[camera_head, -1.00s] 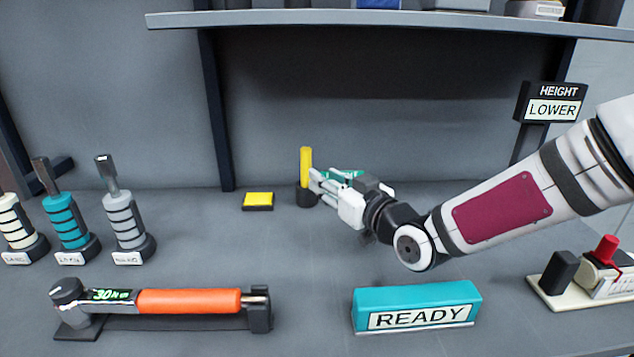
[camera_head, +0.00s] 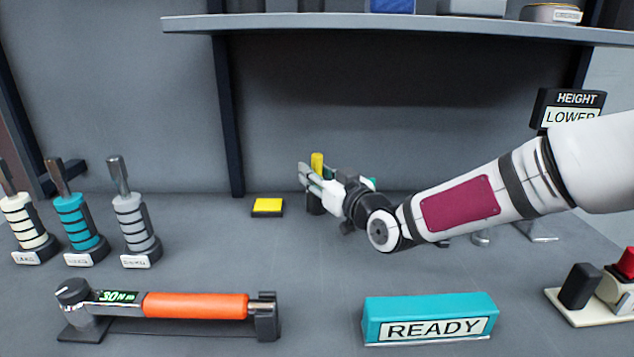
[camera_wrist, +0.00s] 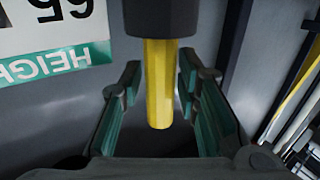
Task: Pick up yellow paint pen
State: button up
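The yellow paint pen (camera_head: 317,161) stands upright in a small dark holder (camera_head: 314,205) on the bench, near the back wall. In the wrist view the yellow pen (camera_wrist: 158,85) runs down from the dark holder (camera_wrist: 162,16) into the space between my fingers. My gripper (camera_head: 312,178) is at the pen, and its fingers partly hide the pen in the head view. In the wrist view my gripper (camera_wrist: 162,110) is open, with a teal-padded finger on each side of the pen and gaps showing between them.
A yellow pad (camera_head: 268,206) lies left of the holder. Several handled tools (camera_head: 133,220) stand at the left. An orange-handled torque wrench (camera_head: 195,306) and a teal READY block (camera_head: 430,318) are at the front. A shelf (camera_head: 400,27) runs above. The middle of the bench is clear.

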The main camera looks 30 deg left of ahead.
grip_shut()
jog(key=shift+r, duration=0.1)
